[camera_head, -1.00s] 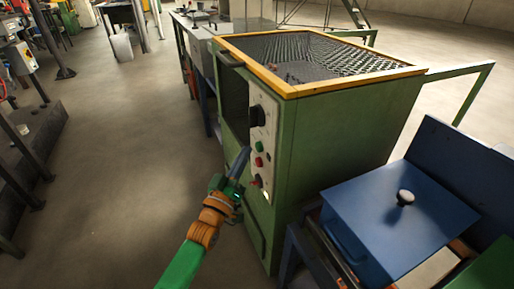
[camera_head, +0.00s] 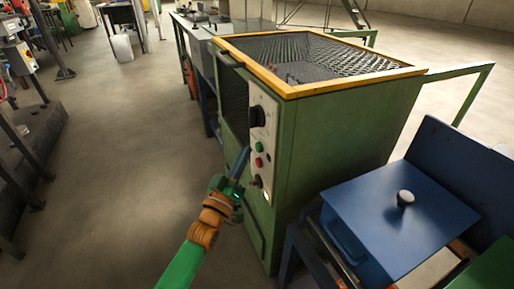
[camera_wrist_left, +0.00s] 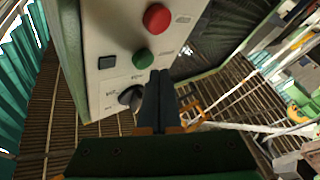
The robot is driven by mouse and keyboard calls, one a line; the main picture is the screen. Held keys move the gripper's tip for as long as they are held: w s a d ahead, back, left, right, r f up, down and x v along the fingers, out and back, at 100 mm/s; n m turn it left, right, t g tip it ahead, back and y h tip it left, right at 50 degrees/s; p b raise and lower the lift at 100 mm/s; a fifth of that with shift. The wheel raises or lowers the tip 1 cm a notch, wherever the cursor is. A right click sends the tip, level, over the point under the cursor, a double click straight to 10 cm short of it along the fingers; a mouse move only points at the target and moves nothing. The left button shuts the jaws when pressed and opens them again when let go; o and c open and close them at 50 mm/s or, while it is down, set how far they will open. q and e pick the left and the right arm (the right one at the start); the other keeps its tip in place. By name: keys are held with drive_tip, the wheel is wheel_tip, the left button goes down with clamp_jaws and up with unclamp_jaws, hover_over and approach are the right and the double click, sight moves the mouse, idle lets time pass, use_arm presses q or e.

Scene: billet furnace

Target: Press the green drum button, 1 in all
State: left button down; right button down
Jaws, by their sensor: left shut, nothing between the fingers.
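The green button (camera_head: 259,147) sits on the pale control panel (camera_head: 262,120) on the front of the green machine (camera_head: 330,140). My left gripper (camera_head: 244,153) is shut and empty, with its dark fingertips close beside the button, pointing up at the panel. In the left wrist view the green button (camera_wrist_left: 142,58) is just up and left of my left fingertips (camera_wrist_left: 160,75). Whether they touch it cannot be told. My right gripper is out of view.
A red button (camera_head: 258,161) and another red control (camera_head: 257,181) lie below the green one, and a black knob (camera_head: 257,116) above. A blue lidded box (camera_head: 400,215) stands at the right. The floor (camera_head: 120,150) on the left is clear.

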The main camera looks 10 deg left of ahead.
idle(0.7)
use_arm(q)
drive_tip(key=shift+w+d, duration=0.25)
drive_tip(key=shift+d, duration=0.1)
